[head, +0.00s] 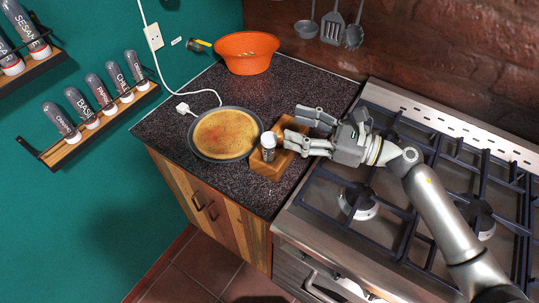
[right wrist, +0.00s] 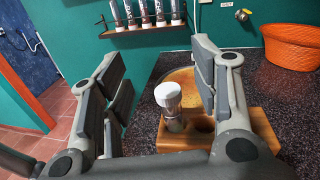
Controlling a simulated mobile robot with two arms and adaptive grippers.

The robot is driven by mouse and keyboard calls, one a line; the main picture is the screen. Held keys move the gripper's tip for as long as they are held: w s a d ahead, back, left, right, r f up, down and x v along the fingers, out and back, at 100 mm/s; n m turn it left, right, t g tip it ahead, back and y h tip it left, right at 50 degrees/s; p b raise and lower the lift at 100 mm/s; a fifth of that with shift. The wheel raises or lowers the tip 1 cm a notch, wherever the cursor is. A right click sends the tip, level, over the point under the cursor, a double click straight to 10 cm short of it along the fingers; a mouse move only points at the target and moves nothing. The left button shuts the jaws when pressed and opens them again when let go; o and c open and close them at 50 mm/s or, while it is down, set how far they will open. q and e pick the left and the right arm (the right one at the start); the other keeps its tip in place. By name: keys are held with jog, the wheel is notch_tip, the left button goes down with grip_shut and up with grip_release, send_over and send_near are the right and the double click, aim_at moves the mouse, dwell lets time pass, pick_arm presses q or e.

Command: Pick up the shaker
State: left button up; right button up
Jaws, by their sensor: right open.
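The shaker (head: 268,146) has a white cap and a clear-grey body. It stands upright in a wooden holder (head: 266,170) on the dark speckled counter. My right gripper (head: 290,127) is open and empty, coming in from the right beside the holder. In the right wrist view, the shaker (right wrist: 168,97) shows between the two spread fingers (right wrist: 158,60), with no visible contact. The wooden holder (right wrist: 185,142) has an empty round hole beside the shaker. My left gripper is not in view.
A round pan (head: 193,152) with a flat pancake-like food lies left of the holder. An orange bowl (head: 246,66) stands at the back. The gas stove (head: 345,238) lies under my right arm. Racks of spice tubes (head: 100,125) hang on the green wall.

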notch_tip(320, 180, down, 4)
jog(key=b, duration=0.3)
jog(key=p, duration=0.2)
send_near(269, 150)
jog(key=w+a+f, duration=0.2)
jog(key=w, duration=0.1)
jog(key=shift+a+f, duration=0.15)
jog(key=shift+f, duration=0.2)
jog(key=shift+w+a+r, duration=0.15)
jog(key=shift+a+r, duration=0.05)
jog(key=shift+a, duration=0.15)
jog(key=p+x, duration=0.2)
jog(key=x, duration=0.4)
jog(key=shift+a, duration=0.15)
jog(key=shift+w+a+f, duration=0.1)
jog(key=shift+a, duration=0.15)
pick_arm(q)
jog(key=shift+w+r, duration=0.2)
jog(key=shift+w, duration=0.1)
pick_arm(e)
jog(key=shift+c, duration=0.5)
jog(key=c, duration=1)
